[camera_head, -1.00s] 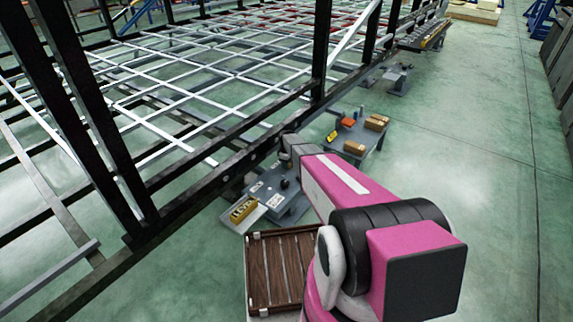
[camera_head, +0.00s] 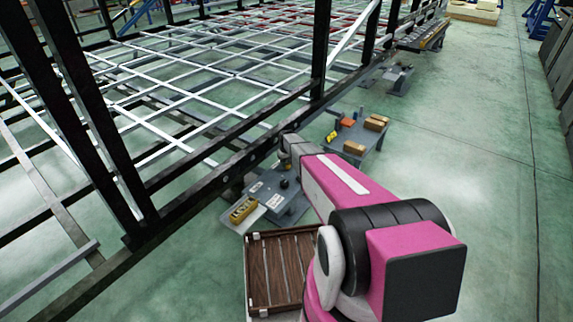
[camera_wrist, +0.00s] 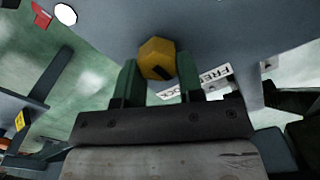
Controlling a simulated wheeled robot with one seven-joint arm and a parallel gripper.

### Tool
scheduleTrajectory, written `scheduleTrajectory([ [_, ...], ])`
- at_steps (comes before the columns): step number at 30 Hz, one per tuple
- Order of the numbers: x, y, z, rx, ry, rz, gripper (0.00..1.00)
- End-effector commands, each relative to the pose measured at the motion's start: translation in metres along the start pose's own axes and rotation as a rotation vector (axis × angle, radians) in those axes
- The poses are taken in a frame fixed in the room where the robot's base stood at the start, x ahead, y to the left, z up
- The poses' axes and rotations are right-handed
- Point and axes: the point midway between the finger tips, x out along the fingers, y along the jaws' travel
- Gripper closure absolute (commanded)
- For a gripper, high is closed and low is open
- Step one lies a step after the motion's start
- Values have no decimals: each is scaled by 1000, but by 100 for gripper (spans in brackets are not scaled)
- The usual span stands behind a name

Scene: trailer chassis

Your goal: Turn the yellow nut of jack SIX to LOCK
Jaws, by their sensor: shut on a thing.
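The yellow nut (camera_wrist: 157,50) is six-sided and sits against a grey plate in the wrist view. A dark mark shows on its lower right part. My gripper (camera_wrist: 157,68) has one green finger on each side of the nut and is shut on it. A white label (camera_wrist: 213,76) beside the right finger begins with "FRE", and a second label (camera_wrist: 180,94) ending in "CK" is partly hidden behind that finger. The jack's number is not readable. In the head view my gripper is at the frame's lower rail, too small to make out.
A grey table (camera_head: 265,199) with a dark knob and white labels stands below the rail. A yellow block (camera_head: 243,210) lies on a pale tray beside it. Another table (camera_head: 358,137) holds brown boxes. A brown slatted pallet (camera_head: 274,280) lies near my base. The floor at right is clear.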

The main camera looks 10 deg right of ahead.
Motion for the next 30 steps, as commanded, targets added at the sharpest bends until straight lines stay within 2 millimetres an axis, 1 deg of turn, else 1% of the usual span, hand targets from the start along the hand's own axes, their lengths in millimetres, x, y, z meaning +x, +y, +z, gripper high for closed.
scheduleTrajectory([
  [18,-1,5,2,570,0,1,89],
  [24,-1,6,2,710,0,1,89],
  [30,-1,6,3,805,0,1,89],
])
